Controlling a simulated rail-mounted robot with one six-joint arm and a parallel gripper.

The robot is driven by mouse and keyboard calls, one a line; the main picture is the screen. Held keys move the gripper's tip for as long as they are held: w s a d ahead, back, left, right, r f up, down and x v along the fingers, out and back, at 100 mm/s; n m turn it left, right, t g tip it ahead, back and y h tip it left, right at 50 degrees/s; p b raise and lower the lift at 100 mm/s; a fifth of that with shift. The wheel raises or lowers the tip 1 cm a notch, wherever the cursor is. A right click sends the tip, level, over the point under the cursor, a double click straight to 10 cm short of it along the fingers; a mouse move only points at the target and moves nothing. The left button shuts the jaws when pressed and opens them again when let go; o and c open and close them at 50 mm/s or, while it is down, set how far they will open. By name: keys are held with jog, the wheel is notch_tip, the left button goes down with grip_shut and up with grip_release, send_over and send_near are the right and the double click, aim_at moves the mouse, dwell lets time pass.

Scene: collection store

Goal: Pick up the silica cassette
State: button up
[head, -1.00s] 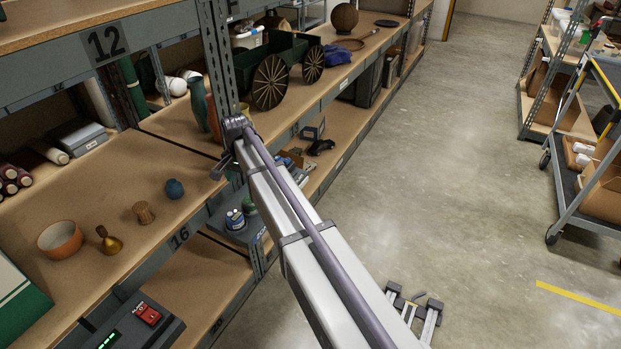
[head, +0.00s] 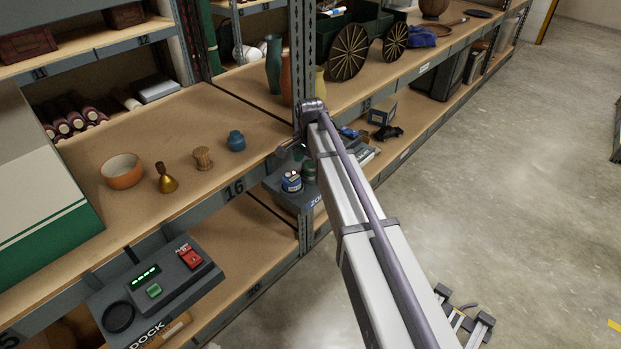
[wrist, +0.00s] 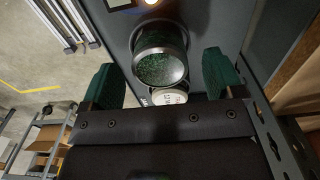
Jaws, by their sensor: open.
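In the wrist view, the silica cassette (wrist: 162,68) appears as a round, metal-rimmed canister filled with green granules, against a dark grey surface. My gripper (wrist: 163,82) is open, with one green finger on each side of the cassette and a visible gap at both sides. In the head view, a small green shape (head: 308,170) beside my arm may be the same cassette. My gripper's fingers cannot be made out there.
A blue jar with a pale label (head: 292,182) stands on a grey unit (head: 284,197) beside the shelf post (head: 301,50). A white-topped jar (wrist: 169,97) sits close to the cassette. A bowl (head: 122,171) and a brass bell (head: 166,180) stand on the left shelf.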

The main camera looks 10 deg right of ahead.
aim_at(310, 164)
notch_tip(310, 164, down, 3)
jog(key=shift+r+b, duration=0.15)
jog(key=shift+b, duration=0.35)
jog(key=shift+r, duration=0.25)
jog(key=c, duration=1)
notch_tip(310, 164, up, 10)
jog(key=p, duration=1)
jog(key=shift+r+p, duration=0.15)
jog(key=shift+p, duration=0.2)
jog(key=shift+f, duration=0.2)
